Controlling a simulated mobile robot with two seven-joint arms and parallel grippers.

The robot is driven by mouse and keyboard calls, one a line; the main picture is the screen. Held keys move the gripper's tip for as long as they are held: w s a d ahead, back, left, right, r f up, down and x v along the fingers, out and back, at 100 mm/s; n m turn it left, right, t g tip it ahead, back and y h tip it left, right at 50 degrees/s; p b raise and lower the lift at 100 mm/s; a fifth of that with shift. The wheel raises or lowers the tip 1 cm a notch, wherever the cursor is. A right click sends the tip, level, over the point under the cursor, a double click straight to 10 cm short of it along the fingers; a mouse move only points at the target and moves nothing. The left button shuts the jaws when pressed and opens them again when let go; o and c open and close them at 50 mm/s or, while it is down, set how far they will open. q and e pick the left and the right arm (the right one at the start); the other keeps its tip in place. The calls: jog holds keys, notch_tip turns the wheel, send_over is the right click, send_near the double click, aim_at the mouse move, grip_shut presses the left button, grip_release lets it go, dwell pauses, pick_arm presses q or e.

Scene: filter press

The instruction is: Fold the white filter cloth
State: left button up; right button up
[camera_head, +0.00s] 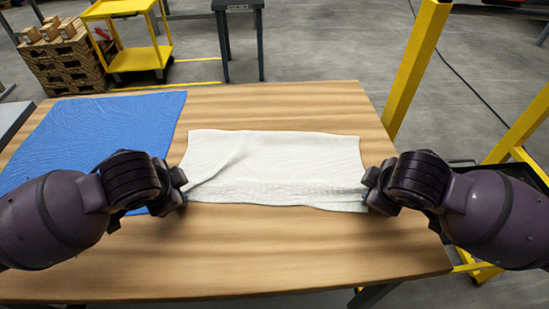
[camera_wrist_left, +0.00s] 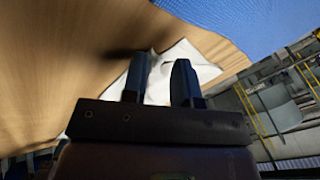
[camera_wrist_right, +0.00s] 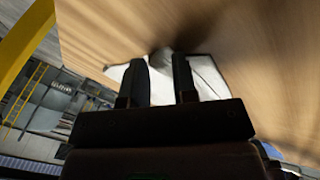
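The white filter cloth (camera_head: 275,165) lies on the wooden table in front of me, roughly rectangular. A diagonal crease runs across its left part, and a rougher textured band lies along its near edge. My left gripper (camera_head: 181,188) is at the cloth's near left corner, and my right gripper (camera_head: 369,188) is at its near right corner. In the left wrist view the fingers (camera_wrist_left: 160,82) are apart with white cloth (camera_wrist_left: 203,68) between and beyond them. In the right wrist view the fingers (camera_wrist_right: 162,80) are also apart, with cloth (camera_wrist_right: 207,75) behind them.
A blue cloth (camera_head: 100,125) covers the left part of the wooden table (camera_head: 280,255). The table's near strip and far right are bare. Yellow posts (camera_head: 415,65) stand beyond the right edge. A yellow cart (camera_head: 138,60) and a pallet with boxes (camera_head: 65,60) stand behind.

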pick_arm(q)
jog(key=o, duration=0.3)
jog(key=shift+s+d, duration=0.1)
pick_arm(e)
jog(key=o, duration=0.3)
jog(key=shift+s+a, duration=0.1)
pick_arm(q)
jog(key=v, duration=0.6)
jog(key=w+v, duration=0.1)
jog(key=v, duration=0.2)
jog(key=shift+s+r, duration=0.2)
jog(key=shift+r, duration=0.35)
pick_arm(e)
jog(key=shift+o, duration=0.2)
jog(key=w+v, duration=0.1)
jog(key=v, duration=0.8)
jog(key=shift+s+r, duration=0.2)
jog(key=shift+r, duration=0.35)
